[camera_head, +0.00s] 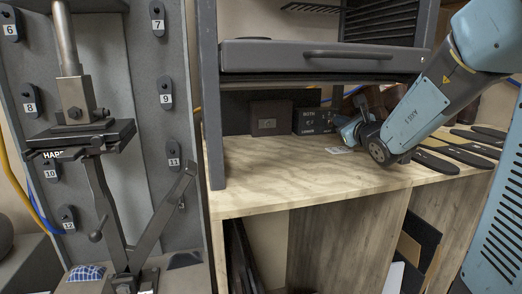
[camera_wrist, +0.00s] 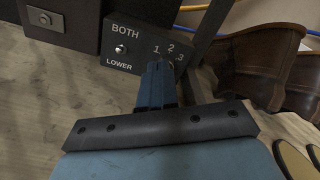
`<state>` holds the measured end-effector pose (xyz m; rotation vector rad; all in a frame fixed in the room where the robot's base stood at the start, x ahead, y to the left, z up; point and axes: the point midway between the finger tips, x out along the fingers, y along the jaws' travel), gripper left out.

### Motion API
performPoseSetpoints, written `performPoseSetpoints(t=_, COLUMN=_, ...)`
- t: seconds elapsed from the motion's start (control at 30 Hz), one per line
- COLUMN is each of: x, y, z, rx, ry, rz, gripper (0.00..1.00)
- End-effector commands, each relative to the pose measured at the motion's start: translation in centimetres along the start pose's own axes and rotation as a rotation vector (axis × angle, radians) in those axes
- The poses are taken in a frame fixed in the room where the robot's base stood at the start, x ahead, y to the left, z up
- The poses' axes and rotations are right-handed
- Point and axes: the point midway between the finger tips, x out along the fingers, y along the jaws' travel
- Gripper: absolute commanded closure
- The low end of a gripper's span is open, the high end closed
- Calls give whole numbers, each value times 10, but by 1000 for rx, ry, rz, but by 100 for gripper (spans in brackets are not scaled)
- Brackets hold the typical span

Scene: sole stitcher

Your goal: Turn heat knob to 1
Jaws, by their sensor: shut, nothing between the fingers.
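The control box (camera_wrist: 133,53) is dark, with white lettering "BOTH" and "LOWER" beside a small silver toggle (camera_wrist: 121,49), and the numbers 1, 2 and 3 in an arc at its right. In the head view the box (camera_head: 313,121) stands on the wooden bench under the machine. The heat knob is mostly or wholly hidden behind my fingers, below the numbers, so its setting cannot be read. My gripper (camera_wrist: 157,66) is shut with nothing between its blue fingers. Its tips are in front of the number area; I cannot tell whether they touch the knob.
A second dark box (camera_head: 270,118) stands left of the control box. Brown boots (camera_wrist: 258,66) stand close at the right in the wrist view. Dark soles (camera_head: 455,150) lie on the bench (camera_head: 270,180) at the right. The bench front is clear. A machine post (camera_head: 212,110) rises at left.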

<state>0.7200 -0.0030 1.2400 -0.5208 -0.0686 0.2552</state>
Motion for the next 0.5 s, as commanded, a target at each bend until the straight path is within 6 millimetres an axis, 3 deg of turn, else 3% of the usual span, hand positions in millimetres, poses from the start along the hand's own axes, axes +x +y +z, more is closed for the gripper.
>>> performPoseSetpoints(t=0.5, x=-8, y=-4, z=-3, rx=1, ry=0, rz=1, gripper=100)
